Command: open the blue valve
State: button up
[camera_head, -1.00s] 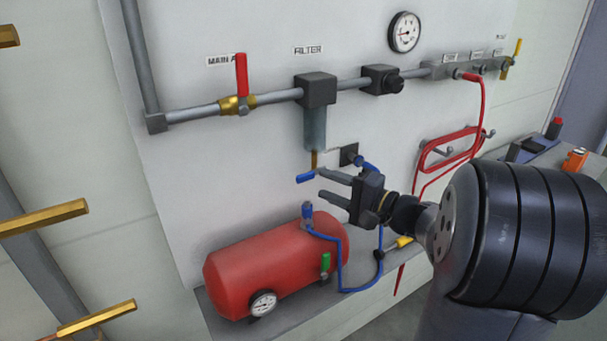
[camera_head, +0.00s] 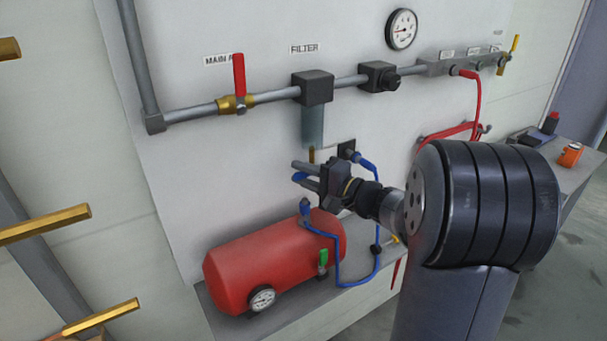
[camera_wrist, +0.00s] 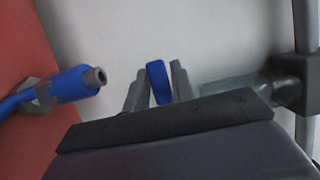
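The blue valve (camera_head: 300,178) is a small blue lever handle below the filter (camera_head: 312,126) on the wall panel. It also shows in the wrist view (camera_wrist: 158,82) as a blue tab standing between my two fingers. My gripper (camera_head: 299,173) has its fingers on either side of the handle, one above and one below in the head view. In the wrist view my gripper (camera_wrist: 160,78) looks open, with only narrow gaps beside the handle. I cannot tell whether either finger touches it. The valve's body is partly hidden behind my fingers.
A red tank (camera_head: 275,262) with a gauge and a green lever lies below. Its blue hose (camera_head: 372,240) rises close beside my gripper; a blue hose fitting (camera_wrist: 80,82) shows left in the wrist view. A red-handled valve (camera_head: 239,75) sits on the pipe at upper left.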

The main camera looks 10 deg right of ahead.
grip_shut()
jog(key=shift+m+b, duration=0.4)
jog(key=shift+b, duration=0.15)
jog(key=shift+r+m+t+b, duration=0.3)
jog(key=shift+m+t+b, duration=0.2)
jog(key=shift+m+b, duration=0.45)
jog(key=shift+w+d+r+m+t+b, duration=0.15)
jog(key=shift+r+m+t+b, duration=0.3)
jog(key=shift+m, duration=0.45)
jog(key=shift+s+d+r+m+t+b, duration=0.1)
jog(key=shift+d+r+m+t+b, duration=0.1)
jog(key=shift+m+b, duration=0.5)
jog(key=shift+w+d+r+m+t+b, duration=0.1)
jog(key=shift+r+m+t+b, duration=0.25)
jog(key=shift+m, duration=0.7)
jog(key=shift+o, duration=1.2)
grip_release()
jog(key=shift+r, duration=0.1)
jog(key=shift+o, duration=0.7)
jog(key=shift+r, duration=0.1)
